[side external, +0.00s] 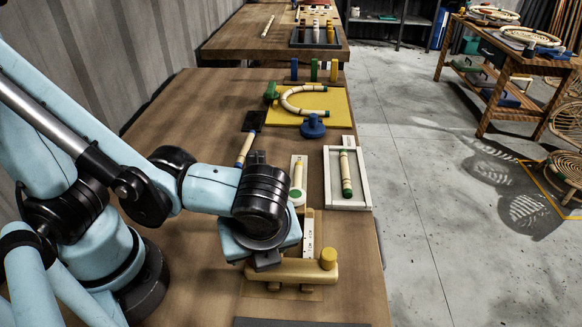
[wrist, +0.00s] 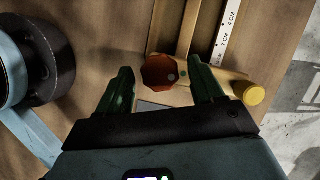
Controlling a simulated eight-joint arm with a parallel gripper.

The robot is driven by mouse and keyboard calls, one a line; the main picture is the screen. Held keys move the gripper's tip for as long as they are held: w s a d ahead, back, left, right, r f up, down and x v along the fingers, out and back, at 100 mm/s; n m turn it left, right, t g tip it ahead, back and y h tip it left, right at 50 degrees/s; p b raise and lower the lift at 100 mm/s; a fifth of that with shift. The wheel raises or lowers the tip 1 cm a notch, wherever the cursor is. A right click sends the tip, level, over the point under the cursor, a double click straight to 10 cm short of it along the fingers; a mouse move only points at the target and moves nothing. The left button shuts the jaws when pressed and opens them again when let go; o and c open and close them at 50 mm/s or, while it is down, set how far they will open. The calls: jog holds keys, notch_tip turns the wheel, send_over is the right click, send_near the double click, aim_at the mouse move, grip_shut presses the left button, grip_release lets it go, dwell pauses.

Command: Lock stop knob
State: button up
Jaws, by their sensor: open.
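An orange-red faceted knob (wrist: 160,72) shows in the wrist view, on a wooden and tan fixture, between and slightly beyond my fingertips. My gripper (wrist: 162,82) is open, with one green finger on each side of the knob; I cannot tell whether either finger touches it. In the side external view my gripper (side external: 266,260) points down over the yellow fixture (side external: 290,272), and the orange-red knob is hidden behind it. A yellow cylindrical knob (side external: 328,258) stands at the fixture's right end; it also shows in the wrist view (wrist: 250,93).
A marked measuring strip (side external: 309,235) runs back from the fixture. Beyond are a white tray (side external: 348,203) with a rattan piece, and a yellow board (side external: 336,97) with a bent rattan loop and a blue knob (side external: 312,127).

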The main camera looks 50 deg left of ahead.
jog(key=shift+r, duration=0.1)
jog(key=v, duration=1.2)
jog(key=w+a+f+n+t+h, duration=0.2)
jog(key=w+a+n, duration=0.3)
jog(key=a+n, duration=0.4)
jog(key=w+a+f+n+t+h, duration=0.2)
jog(key=w+a+n, duration=0.4)
jog(key=a+n, duration=0.3)
jog(key=n+t, duration=0.1)
jog(key=n, duration=0.3)
jog(key=shift+w+a+n, duration=0.2)
jog(key=shift+a+n, duration=0.1)
